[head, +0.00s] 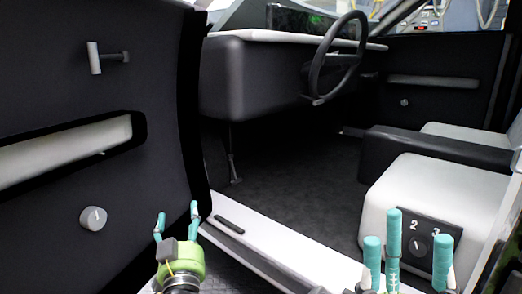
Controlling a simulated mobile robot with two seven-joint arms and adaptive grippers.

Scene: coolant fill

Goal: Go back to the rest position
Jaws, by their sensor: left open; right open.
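My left gripper (177,214) shows at the bottom, left of the middle, in front of the open car doorway. Its two teal fingers point up and stand apart, with nothing between them. My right gripper (408,243) shows at the bottom right. Its teal fingers are spread apart and empty. They stand in front of a dark dial panel (409,222) marked 2 and 3 by the seat, partly covering it. I cannot tell whether they touch the panel. Most of my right gripper's body is below the picture edge.
The open car door (160,160) fills the left side, with a lever (94,58) and a round knob (93,218). The white door sill (262,246) runs between my grippers. Beyond are a steering wheel (313,78), a pale seat (425,185) and clear floor (290,170).

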